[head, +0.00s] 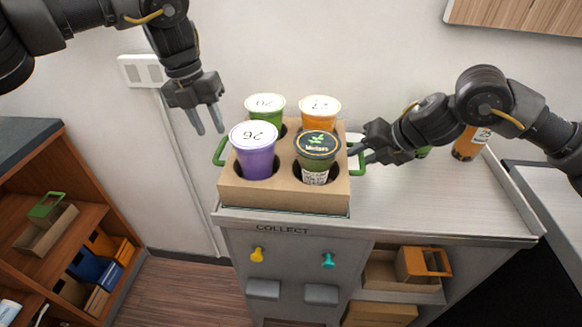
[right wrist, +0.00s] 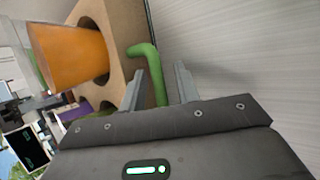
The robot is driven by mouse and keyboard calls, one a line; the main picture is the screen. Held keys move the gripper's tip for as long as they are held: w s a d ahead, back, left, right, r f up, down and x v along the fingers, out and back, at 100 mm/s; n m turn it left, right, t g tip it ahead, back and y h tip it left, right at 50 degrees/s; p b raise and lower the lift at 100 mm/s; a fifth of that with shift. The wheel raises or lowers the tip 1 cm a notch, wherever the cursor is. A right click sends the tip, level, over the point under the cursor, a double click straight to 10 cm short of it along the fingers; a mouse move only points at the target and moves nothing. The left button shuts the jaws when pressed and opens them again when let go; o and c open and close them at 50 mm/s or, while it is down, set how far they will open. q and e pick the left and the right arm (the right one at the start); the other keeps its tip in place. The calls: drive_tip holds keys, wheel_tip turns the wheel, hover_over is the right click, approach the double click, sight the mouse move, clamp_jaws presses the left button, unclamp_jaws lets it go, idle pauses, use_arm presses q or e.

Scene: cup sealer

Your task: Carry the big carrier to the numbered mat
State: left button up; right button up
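The big carrier (head: 282,198) is a cardboard box holding several lidded cups, standing on the left end of the counter marked COLLECT. It has a green handle on each side. My left gripper (head: 208,118) is open and empty, above and left of the left handle (head: 220,152). My right gripper (head: 368,148) is at the right handle (head: 358,160). In the right wrist view, the green handle (right wrist: 158,75) stands between the two spread fingers (right wrist: 162,88), with a gap to the right finger. The numbered mat is not visible.
A wooden shelf (head: 95,215) with small carriers is at the left. Yellow and teal hooks (head: 257,254) are on the counter front. The counter right of the carrier is mostly clear.

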drive_tip(key=v, duration=1.1)
drive_tip(key=shift+s+d+r, duration=0.2)
drive_tip(key=shift+r, duration=0.1)
